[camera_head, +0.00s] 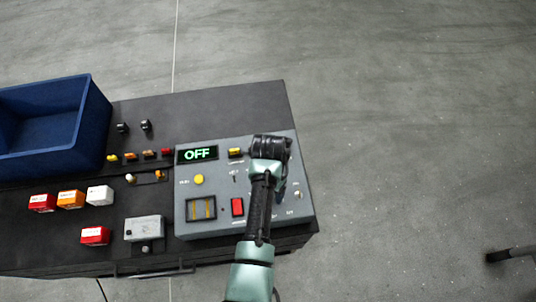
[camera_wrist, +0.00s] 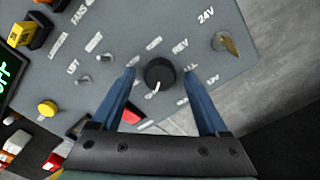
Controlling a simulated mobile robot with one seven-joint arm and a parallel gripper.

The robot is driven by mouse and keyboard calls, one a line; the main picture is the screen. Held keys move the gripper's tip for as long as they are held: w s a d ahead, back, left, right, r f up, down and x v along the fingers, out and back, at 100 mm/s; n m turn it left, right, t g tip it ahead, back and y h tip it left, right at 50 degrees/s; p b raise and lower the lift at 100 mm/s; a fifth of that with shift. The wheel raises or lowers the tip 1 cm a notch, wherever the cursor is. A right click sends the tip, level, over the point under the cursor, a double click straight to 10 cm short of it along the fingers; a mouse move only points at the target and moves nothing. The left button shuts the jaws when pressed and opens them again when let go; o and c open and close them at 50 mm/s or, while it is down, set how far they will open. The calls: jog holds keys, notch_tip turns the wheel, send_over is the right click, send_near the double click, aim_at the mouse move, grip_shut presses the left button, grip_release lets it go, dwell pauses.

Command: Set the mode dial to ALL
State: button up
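The mode dial (camera_wrist: 160,74) is a round black knob on the grey panel (camera_head: 222,223). In the wrist view its white mark points down and slightly left, and the ALL label lies to its right, partly beside a finger. My gripper (camera_wrist: 160,71) is open, with one blue finger on each side of the dial; I cannot tell whether they touch it. In the head view my gripper (camera_head: 270,148) covers the dial. The green display (camera_head: 197,154) reads OFF.
A brass-pointer knob (camera_wrist: 226,43) sits near the 24V label. Small toggles (camera_wrist: 104,58), a yellow button (camera_head: 198,180) and a red switch (camera_head: 237,207) are on the panel. A blue bin (camera_head: 92,128) and several coloured blocks stand left.

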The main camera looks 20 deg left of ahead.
grip_shut()
